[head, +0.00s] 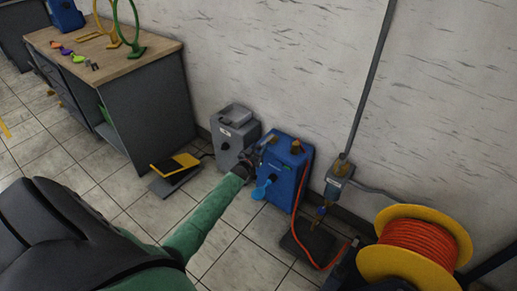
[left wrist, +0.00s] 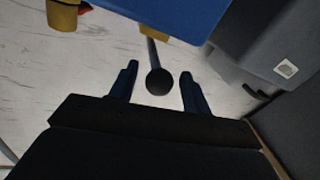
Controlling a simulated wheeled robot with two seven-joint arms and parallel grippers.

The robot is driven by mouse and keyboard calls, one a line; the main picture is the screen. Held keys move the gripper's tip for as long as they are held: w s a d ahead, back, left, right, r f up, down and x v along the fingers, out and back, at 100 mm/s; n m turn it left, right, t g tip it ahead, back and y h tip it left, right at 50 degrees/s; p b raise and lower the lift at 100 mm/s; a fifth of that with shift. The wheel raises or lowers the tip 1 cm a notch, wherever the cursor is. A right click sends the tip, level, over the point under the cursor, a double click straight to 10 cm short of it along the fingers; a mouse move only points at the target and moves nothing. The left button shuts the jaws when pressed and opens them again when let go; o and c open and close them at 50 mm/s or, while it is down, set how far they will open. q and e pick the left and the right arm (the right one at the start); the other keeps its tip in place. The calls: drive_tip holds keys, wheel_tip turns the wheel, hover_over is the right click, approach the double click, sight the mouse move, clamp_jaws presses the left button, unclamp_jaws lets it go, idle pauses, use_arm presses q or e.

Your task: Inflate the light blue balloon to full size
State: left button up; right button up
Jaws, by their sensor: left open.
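The light blue balloon (head: 262,190) is small and hangs at the front of a blue machine (head: 287,172) standing on the floor by the wall. My left gripper (head: 255,160) is beside that machine's left front, close above the balloon. In the left wrist view its two fingers (left wrist: 158,88) are open, with a round black knob (left wrist: 158,82) on a thin rod between them. I see no clear contact between fingers and knob. The blue machine's body (left wrist: 180,12) fills the top of that view. The balloon is not visible there. My right gripper is not in view.
A grey box (head: 234,128) stands left of the blue machine, with a yellow-topped pedal (head: 176,163) before it. A red hose (head: 298,205), a wall pipe fitting (head: 338,178) and a yellow hose reel (head: 375,262) are on the right. A workbench (head: 150,62) stands at left.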

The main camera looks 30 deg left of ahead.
use_arm(q)
drive_tip(key=shift+w, duration=0.15)
clamp_jaws()
drive_tip(key=shift+a, duration=0.15)
